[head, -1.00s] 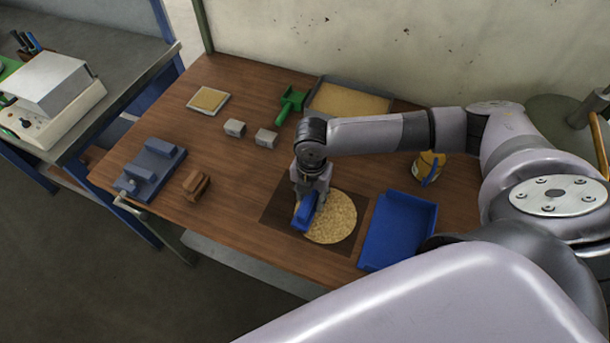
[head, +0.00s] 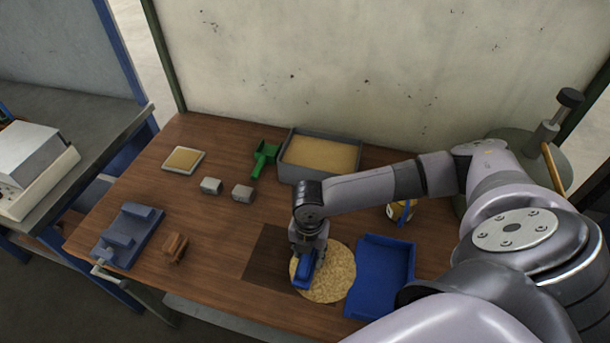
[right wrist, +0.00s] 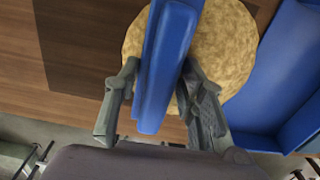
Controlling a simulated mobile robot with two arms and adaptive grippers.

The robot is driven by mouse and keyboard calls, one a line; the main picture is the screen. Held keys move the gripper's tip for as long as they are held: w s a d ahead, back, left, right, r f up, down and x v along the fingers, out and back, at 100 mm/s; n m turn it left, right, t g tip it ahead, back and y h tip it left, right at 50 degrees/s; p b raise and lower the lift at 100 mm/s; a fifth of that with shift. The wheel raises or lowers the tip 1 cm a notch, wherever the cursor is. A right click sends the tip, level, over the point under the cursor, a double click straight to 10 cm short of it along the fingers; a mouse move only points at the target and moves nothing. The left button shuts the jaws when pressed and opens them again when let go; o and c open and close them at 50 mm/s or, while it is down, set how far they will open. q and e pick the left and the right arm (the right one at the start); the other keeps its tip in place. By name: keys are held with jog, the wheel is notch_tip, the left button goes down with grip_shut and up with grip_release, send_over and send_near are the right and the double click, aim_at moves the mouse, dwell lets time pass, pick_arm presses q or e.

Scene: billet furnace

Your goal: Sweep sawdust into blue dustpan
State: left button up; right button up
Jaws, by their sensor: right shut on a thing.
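My right gripper (head: 309,252) is shut on a blue brush (head: 303,277), which it holds at the left part of the sawdust. In the right wrist view the fingers (right wrist: 160,78) are on either side of the blue brush (right wrist: 165,60). The sawdust (head: 335,272) is a round, flat tan patch on the wooden table; it also shows in the right wrist view (right wrist: 228,45). The blue dustpan (head: 383,270) lies directly right of the sawdust, its left edge close against it. It looks empty. My left gripper is not in view.
A dark rectangular patch (head: 264,254) lies left of the sawdust. A grey tray of tan material (head: 285,165), a green scoop (head: 262,160) and grey blocks (head: 243,192) are behind. A blue-grey fixture (head: 128,237) is at left.

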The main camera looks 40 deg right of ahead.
jog(key=shift+s+d+f+p, duration=0.1)
jog(key=shift+s+d+p, duration=0.35)
jog(key=shift+s+d, duration=0.5)
jog(key=shift+s+d+p, duration=0.45)
jog(key=shift+s+d, duration=0.2)
jog(key=shift+s, duration=0.45)
jog(key=shift+s+d, duration=0.9)
jog(key=shift+s, duration=0.3)
jog(key=shift+w+r, duration=0.15)
jog(key=shift+r, duration=0.05)
jog(key=shift+w+a+r, duration=0.1)
jog(key=shift+w+r, duration=0.05)
jog(key=shift+r, duration=0.1)
jog(key=shift+w+a+r, duration=0.2)
jog(key=shift+r, duration=0.7)
jog(key=shift+w+a+r, duration=0.15)
jog(key=shift+w+r, duration=0.1)
jog(key=shift+r, duration=0.65)
jog(key=shift+w+a+r, duration=0.2)
jog(key=shift+r, duration=0.7)
jog(key=shift+w+a, duration=0.1)
